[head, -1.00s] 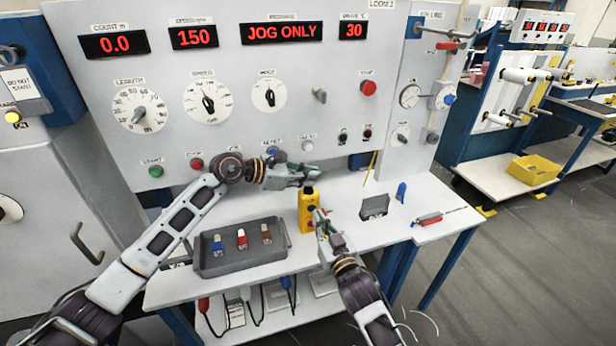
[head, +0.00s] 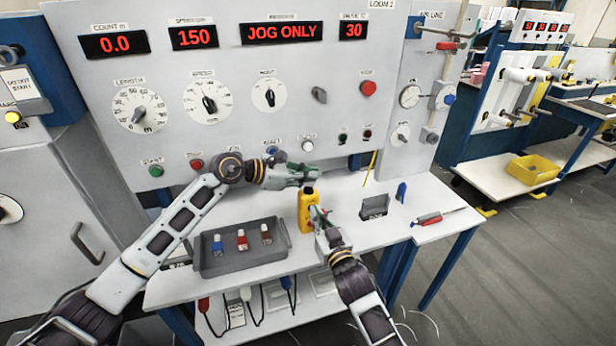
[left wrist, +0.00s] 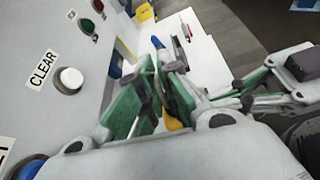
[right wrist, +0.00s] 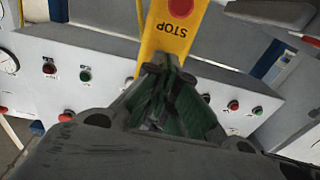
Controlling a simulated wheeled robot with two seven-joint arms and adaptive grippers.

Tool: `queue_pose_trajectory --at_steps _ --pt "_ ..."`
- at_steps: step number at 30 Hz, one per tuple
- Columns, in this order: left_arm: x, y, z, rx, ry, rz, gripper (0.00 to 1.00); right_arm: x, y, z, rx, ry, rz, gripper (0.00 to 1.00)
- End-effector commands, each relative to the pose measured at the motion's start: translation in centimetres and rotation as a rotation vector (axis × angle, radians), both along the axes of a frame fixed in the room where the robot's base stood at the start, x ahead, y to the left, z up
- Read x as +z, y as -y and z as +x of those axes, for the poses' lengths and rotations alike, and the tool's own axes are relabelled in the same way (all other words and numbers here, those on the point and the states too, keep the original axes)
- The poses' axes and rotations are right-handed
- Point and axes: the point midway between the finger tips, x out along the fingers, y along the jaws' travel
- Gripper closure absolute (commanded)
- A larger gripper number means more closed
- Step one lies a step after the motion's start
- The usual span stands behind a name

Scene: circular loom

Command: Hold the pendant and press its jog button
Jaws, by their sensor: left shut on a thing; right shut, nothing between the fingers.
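The yellow pendant (head: 304,208) stands upright above the shelf in the head view, its dark top under my left gripper (head: 309,180). My left gripper is shut on its upper end. In the left wrist view a bit of the yellow pendant (left wrist: 172,124) shows below the fingers. My right gripper (head: 316,214) is shut and empty, with its tips at the pendant's front face. In the right wrist view its tips (right wrist: 161,62) overlap the pendant (right wrist: 155,40) just below the STOP label and red button. The jog button is not distinguishable; contact cannot be told.
A grey tray (head: 240,266) with several small coloured items sits left on the shelf. A small grey box (head: 374,208), a blue item (head: 401,193) and a red-handled tool (head: 428,219) lie to the right. The control panel (head: 250,140) rises behind; its display reads JOG ONLY.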

Motion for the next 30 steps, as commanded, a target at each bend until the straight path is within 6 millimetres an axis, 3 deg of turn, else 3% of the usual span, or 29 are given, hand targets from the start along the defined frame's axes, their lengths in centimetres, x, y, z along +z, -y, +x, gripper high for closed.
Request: queue_pose_trajectory --at_steps 17,30 --pt "-0.2 -0.1 0.0 0.001 -0.001 0.004 1.0 0.0 -0.3 0.9 0.0 0.0 -0.001 1.0" --pt "-0.2 -0.1 0.0 0.001 -0.001 0.004 1.0 -0.1 0.7 -1.7 -0.001 -0.001 0.0 1.0"
